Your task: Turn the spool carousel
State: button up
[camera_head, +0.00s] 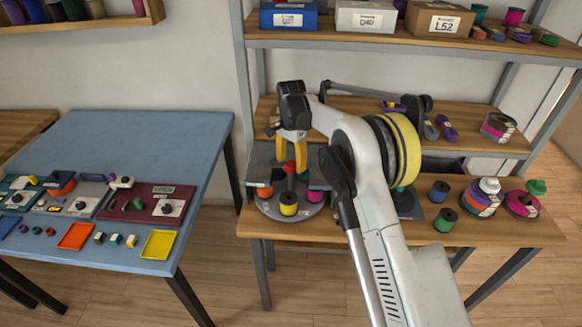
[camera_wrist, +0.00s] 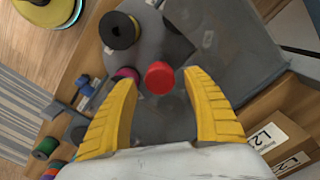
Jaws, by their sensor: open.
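The spool carousel is a round grey disc (camera_head: 266,207) on the wooden bench, with a red knob (camera_head: 290,167) standing at its middle. Yellow (camera_head: 288,204), orange (camera_head: 265,190) and magenta (camera_head: 315,192) spools sit around the knob. My gripper (camera_head: 290,168) points down above the carousel with yellow fingers apart. In the wrist view the red knob (camera_wrist: 160,78) shows between the two fingers and slightly beyond their tips, with no visible contact. The yellow spool (camera_wrist: 119,31) and a magenta spool (camera_wrist: 126,76) also show there. Part of the carousel is hidden by my arm.
Loose spools (camera_head: 440,191) and stacked spools (camera_head: 482,196) stand on the bench at right. Shelves above hold boxes (camera_head: 365,17) and more spools. A blue table (camera_head: 150,140) with trays and small machines stands at left. Floor lies open between table and bench.

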jog(key=shift+f, duration=0.6)
grip_shut()
